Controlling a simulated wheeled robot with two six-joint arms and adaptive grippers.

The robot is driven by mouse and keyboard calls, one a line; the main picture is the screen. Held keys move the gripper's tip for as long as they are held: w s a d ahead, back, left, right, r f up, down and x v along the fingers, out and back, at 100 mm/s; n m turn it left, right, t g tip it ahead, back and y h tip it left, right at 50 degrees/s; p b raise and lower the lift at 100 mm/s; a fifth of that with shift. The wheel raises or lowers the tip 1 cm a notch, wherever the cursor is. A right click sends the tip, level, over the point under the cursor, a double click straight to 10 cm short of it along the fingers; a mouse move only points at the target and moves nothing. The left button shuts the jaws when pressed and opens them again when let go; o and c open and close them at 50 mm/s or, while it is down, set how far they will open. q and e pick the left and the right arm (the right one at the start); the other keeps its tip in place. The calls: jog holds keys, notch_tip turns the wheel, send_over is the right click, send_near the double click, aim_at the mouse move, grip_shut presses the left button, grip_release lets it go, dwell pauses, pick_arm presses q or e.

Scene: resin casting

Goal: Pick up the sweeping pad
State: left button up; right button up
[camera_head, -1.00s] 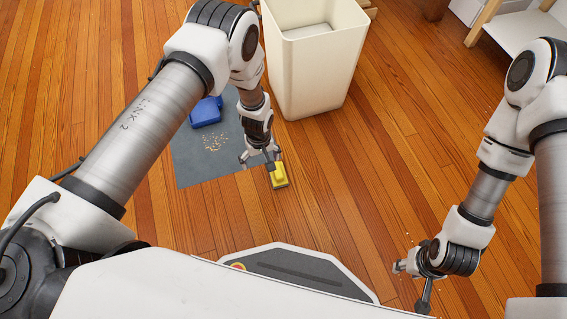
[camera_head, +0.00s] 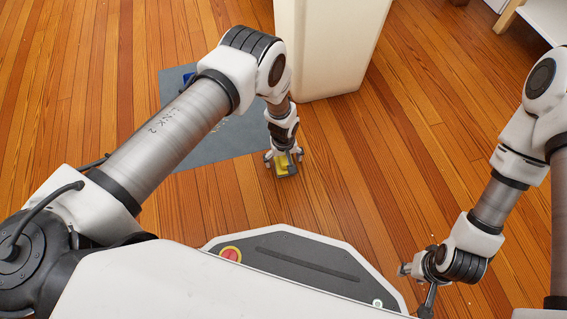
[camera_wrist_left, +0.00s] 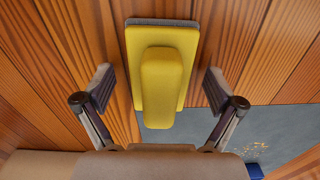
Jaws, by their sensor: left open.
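The sweeping pad (camera_head: 282,166) is a yellow block with a raised handle and a grey underside. It lies on the wooden floor just off the front right edge of the grey mat. In the left wrist view the pad (camera_wrist_left: 163,75) sits between the two fingers. My left gripper (camera_head: 284,160) is open over the pad, with a finger on either side and a visible gap to each. In the wrist view the left gripper (camera_wrist_left: 158,90) holds nothing. My right gripper (camera_head: 416,269) is at the lower right above the floor, away from the pad; its jaw state is unclear.
The grey mat (camera_head: 225,140) lies left of the pad, partly behind my left arm. Crumbs (camera_wrist_left: 257,146) and a blue object (camera_wrist_left: 254,171) are on it. A tall cream bin (camera_head: 330,50) stands behind the pad. Floor to the right is clear.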

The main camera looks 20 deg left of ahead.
pick_arm(q)
jog(key=shift+r, duration=0.15)
jog(key=c, duration=1.3)
jog(key=shift+o, duration=0.2)
notch_tip(320, 180, up, 10)
jog(key=p, duration=0.6)
jog(key=shift+o, duration=0.8)
